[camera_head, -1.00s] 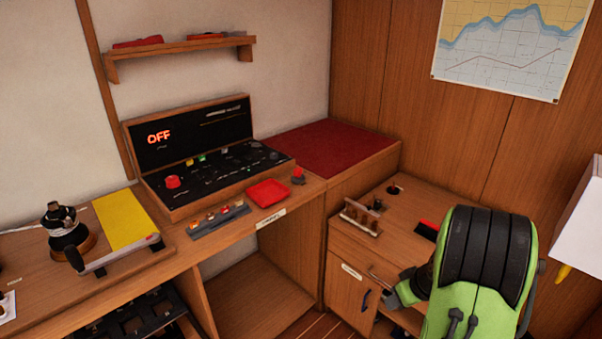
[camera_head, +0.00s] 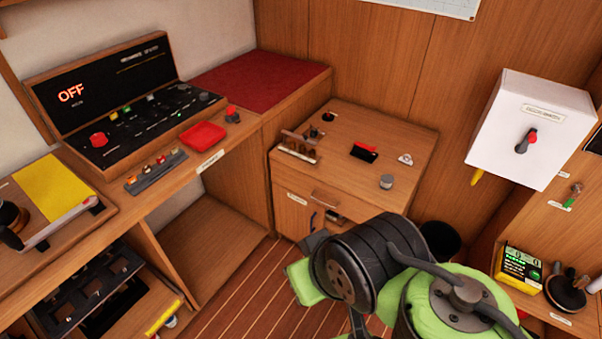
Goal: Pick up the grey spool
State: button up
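A small grey cylinder (camera_head: 387,182), which looks like the grey spool, stands on the wooden cabinet top (camera_head: 345,172) near its front right edge. It is upright and clear of other things. My green and black arm fills the lower middle of the view, in front of the cabinet and below the cylinder. My gripper's fingers cannot be made out; the arm's own links hide that end or it lies out of frame. Nothing is seen touching the cylinder.
A wooden rack (camera_head: 298,146), a red-and-black item (camera_head: 364,152) and a small knob (camera_head: 328,116) share the cabinet top. A white wall box (camera_head: 530,130) juts out at right. A dark bin (camera_head: 440,238) stands behind my arm. A console (camera_head: 120,100) is at left.

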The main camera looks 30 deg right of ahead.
aim_at(386, 179)
jog(key=k+l+z, duration=0.2)
jog(key=l, duration=0.25)
jog(key=l+z, duration=0.2)
jog(key=l, duration=0.2)
jog(key=k+l+z, duration=0.2)
jog(key=l, duration=0.3)
jog(key=i, duration=0.05)
